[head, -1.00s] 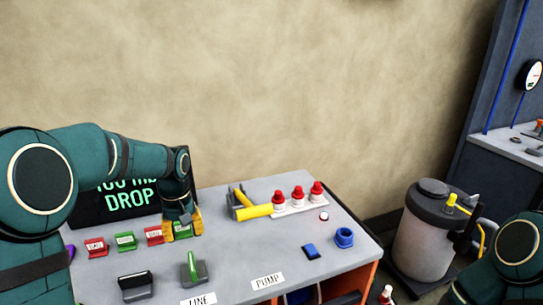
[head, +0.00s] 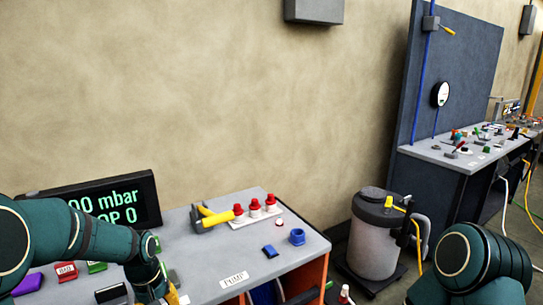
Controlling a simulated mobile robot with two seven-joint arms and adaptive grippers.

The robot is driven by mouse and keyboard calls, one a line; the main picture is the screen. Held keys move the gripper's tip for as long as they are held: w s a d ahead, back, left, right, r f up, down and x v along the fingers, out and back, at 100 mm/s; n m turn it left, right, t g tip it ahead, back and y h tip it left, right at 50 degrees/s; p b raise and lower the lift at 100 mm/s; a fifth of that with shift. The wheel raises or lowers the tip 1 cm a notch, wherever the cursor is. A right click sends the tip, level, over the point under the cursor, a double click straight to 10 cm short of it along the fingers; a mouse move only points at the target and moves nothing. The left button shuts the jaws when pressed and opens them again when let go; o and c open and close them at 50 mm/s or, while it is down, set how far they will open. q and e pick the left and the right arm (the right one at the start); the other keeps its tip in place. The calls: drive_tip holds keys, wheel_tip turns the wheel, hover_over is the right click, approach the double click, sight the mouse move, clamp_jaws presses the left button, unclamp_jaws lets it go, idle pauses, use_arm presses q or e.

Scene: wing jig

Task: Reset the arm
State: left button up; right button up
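My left arm comes in from the left. The yellow fingers of its gripper (head: 170,296) show at the bottom edge, low by the front of the grey bench (head: 205,262). The gripper is partly cut off, so I cannot tell whether it is open or holds anything. My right arm (head: 470,265) is folded at the lower right, and its gripper is out of view.
A black display (head: 105,203) with green text stands at the bench's back left. A yellow-handled valve (head: 217,216), red-capped fittings (head: 255,208), a blue ring (head: 297,236) and a PUMP label (head: 235,279) are on the bench. A grey tank (head: 374,240) stands right of it.

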use_arm(q)
drive_tip(key=s+d+f+m+t+h, duration=0.1)
drive_tip(key=s+d+f+m+h, duration=0.2)
drive_tip(key=s+d+f, duration=1.3)
wheel_tip(320, 180, down, 4)
drive_tip(key=shift+s+d+r, duration=0.1)
drive_tip(key=shift+s+d, duration=0.25)
drive_tip(key=shift+d, duration=0.1)
use_arm(e)
drive_tip(key=shift+w, duration=0.15)
